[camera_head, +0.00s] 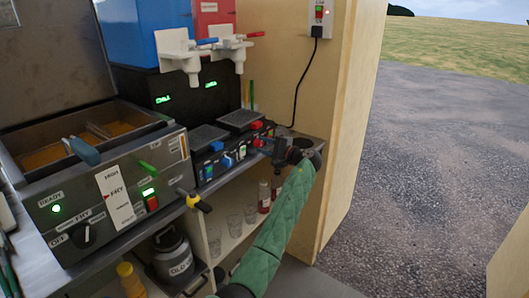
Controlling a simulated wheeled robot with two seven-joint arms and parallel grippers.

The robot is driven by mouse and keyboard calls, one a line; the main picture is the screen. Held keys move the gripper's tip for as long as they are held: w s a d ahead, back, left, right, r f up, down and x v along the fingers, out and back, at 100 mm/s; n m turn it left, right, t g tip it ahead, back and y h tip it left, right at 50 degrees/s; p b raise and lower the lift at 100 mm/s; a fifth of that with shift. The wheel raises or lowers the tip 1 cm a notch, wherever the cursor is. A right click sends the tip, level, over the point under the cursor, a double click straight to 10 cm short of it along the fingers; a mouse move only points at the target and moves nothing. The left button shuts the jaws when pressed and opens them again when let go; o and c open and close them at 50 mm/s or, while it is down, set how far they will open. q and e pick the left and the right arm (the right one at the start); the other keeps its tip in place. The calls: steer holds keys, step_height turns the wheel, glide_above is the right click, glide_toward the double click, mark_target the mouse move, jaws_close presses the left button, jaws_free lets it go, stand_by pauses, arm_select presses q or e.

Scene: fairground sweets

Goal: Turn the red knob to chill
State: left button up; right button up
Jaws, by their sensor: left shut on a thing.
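The red knob (257,142) is a small red piece at the right end of the black front panel (232,154) of the drinks machine. My left gripper (264,145), on the arm with the green sleeve, reaches the panel from the right. Its fingers are shut at the red knob, and the dark gripper body hides part of that corner. Another red piece (257,125) sits just above. The knob's marks are too small to read. My right gripper is not in view.
Blue and red tanks (148,32) with white taps (181,55) stand above the panel. A fryer (100,200) stands at the left, with a yellow-handled lever (195,201) sticking out. Glasses and bottles (265,195) fill the shelf below. A wooden wall (345,130) borders the right.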

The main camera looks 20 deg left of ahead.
arm_select(q)
steer(key=shift+f, duration=0.3)
steer(key=shift+r+n+b, duration=0.1)
steer(key=shift+n+b, duration=1.2)
steer(key=shift+n, duration=0.1)
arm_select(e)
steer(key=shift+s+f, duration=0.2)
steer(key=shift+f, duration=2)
arm_select(q)
steer(key=o, duration=0.9)
steer(key=shift+o, duration=0.2)
steer(key=shift+s+d+r, duration=0.1)
steer(key=shift+d, duration=0.05)
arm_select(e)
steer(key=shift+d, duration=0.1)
arm_select(q)
steer(key=v, duration=0.7)
steer(key=shift+d, duration=0.2)
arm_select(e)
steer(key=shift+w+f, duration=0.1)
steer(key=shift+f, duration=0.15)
arm_select(q)
steer(key=shift+s, duration=0.1)
